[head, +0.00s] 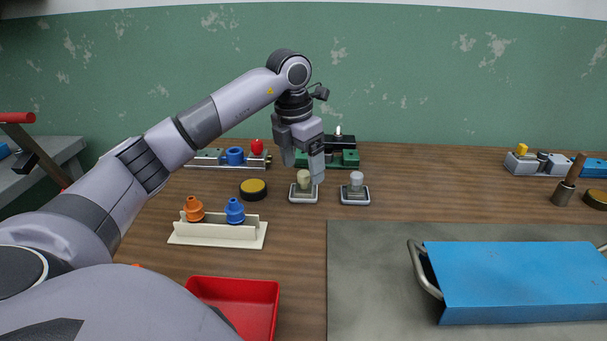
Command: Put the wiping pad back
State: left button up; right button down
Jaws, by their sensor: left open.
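Two small knob-handled pads stand side by side on the wooden bench, each on a light, dark-edged base: one with a cream knob (303,190) and one with a whitish knob (355,191). Which of them is the wiping pad I cannot tell for certain. My left gripper (303,167) points down, open, directly over the cream-knobbed pad. One finger overlaps the knob in the picture; contact cannot be judged. The whitish-knobbed pad stands just to its right, apart from the gripper. My right gripper is out of view.
A yellow-topped black disc (253,189) lies left of the pads. A cream rack (218,236) holds orange and blue parts, with a red bin (238,303) in front. Green blocks (345,159) stand behind. A blue handled panel (525,280) lies on the grey mat (370,285).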

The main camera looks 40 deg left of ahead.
aim_at(298, 191)
pick_arm(q)
notch_tip(298, 191, up, 8)
jog(key=s, duration=0.1)
jog(key=shift+p, duration=0.4)
jog(key=shift+s, duration=0.15)
